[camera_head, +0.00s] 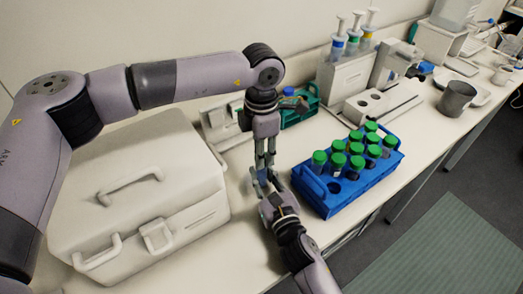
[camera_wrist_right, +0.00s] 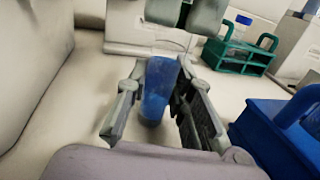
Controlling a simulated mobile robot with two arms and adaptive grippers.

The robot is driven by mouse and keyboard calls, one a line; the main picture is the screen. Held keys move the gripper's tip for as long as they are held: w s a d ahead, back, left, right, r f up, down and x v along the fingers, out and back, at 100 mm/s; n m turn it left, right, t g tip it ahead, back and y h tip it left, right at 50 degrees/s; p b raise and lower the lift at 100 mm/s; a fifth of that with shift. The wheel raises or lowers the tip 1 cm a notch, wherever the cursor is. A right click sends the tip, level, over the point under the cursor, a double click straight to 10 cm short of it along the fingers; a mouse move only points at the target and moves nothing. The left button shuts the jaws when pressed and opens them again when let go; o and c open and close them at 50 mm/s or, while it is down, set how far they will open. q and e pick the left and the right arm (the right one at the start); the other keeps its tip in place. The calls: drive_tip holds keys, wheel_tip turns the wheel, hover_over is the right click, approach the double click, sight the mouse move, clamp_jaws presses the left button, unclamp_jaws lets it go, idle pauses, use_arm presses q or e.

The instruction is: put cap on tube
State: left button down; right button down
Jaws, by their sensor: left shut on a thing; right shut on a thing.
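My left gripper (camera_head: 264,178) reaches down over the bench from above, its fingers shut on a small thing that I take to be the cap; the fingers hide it. In the right wrist view the left gripper (camera_wrist_right: 188,14) shows at the top, above and beyond the tube. My right gripper (camera_head: 272,198) is just below it in the head view. In the right wrist view the right gripper (camera_wrist_right: 158,115) is shut around a translucent blue tube (camera_wrist_right: 158,85), roughly upright. The tube's top shows no cap and is apart from the left gripper in that view.
A blue rack (camera_head: 349,201) of green-capped tubes stands to the right, close to my right gripper. A large white case (camera_head: 140,195) is at the left. A green rack (camera_head: 300,112) and a white pipette stand (camera_head: 345,75) are behind. The front bench edge is near.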

use_arm(q)
drive_tip(key=m, duration=1.1)
drive_tip(key=shift+m, duration=0.4)
drive_tip(key=c, duration=1.3)
unclamp_jaws()
drive_tip(key=shift+r, duration=0.1)
drive_tip(key=shift+r, duration=2.2)
drive_tip(key=shift+c, duration=0.2)
